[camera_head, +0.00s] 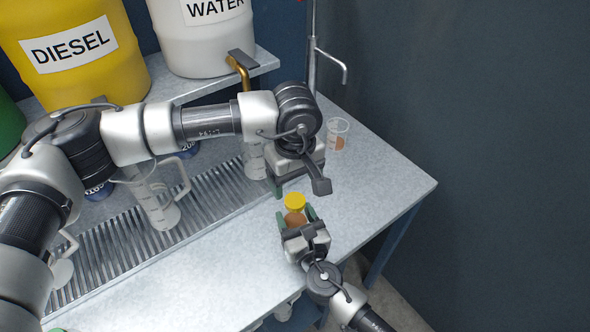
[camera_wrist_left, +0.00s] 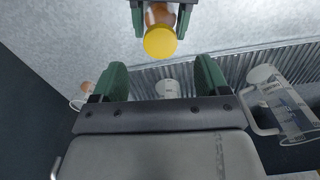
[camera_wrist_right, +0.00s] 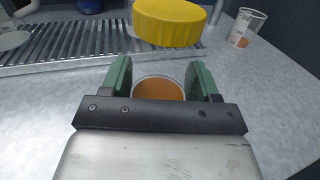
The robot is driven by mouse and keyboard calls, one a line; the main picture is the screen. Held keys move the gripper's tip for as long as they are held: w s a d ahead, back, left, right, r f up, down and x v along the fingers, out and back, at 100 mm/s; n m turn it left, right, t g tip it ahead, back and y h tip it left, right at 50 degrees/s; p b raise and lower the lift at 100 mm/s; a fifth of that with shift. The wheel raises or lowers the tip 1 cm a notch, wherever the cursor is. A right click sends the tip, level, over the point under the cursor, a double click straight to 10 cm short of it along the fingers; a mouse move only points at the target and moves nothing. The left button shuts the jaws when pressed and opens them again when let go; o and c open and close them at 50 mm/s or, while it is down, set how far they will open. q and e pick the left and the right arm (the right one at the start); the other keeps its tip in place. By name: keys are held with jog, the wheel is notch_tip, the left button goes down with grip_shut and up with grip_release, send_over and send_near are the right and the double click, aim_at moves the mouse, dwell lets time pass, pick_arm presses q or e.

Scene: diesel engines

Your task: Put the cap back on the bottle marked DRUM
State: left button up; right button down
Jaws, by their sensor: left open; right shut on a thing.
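A small clear bottle (camera_head: 294,218) with amber contents is between the fingers of my right gripper (camera_head: 297,221), which is shut on it near the bench's front edge. A yellow cap (camera_head: 295,201) is at the bottle's top end; it also shows in the left wrist view (camera_wrist_left: 160,42). In the right wrist view a pale gap shows between the cap (camera_wrist_right: 169,22) and the amber contents (camera_wrist_right: 158,89), so I cannot tell how firmly it is seated. No DRUM marking is readable. My left gripper (camera_head: 299,183) is open and empty, just behind the cap and apart from it.
A clear beaker with amber liquid (camera_head: 337,134) stands at the back right. A clear jug (camera_head: 157,205) stands on the slatted drain (camera_head: 110,262) at left. DIESEL (camera_head: 75,50) and WATER (camera_head: 203,35) drums stand on a shelf behind. The bench's right side is clear.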

pick_arm(q)
jog(key=n, duration=0.4)
jog(key=shift+r, duration=0.1)
jog(key=n, duration=0.6)
jog(key=shift+r, duration=0.2)
jog(key=n, duration=0.4)
jog(key=shift+r, duration=0.1)
jog(key=n, duration=0.4)
jog(key=shift+r, duration=0.1)
jog(key=n, duration=0.4)
jog(key=shift+r, duration=0.15)
jog(key=n, duration=0.5)
jog(key=shift+r+n, duration=0.15)
jog(key=shift+n, duration=0.25)
jog(key=n, duration=0.5)
jog(key=shift+r+n, duration=0.15)
jog(key=shift+n, duration=0.15)
jog(key=n, duration=0.4)
jog(key=shift+r, duration=0.1)
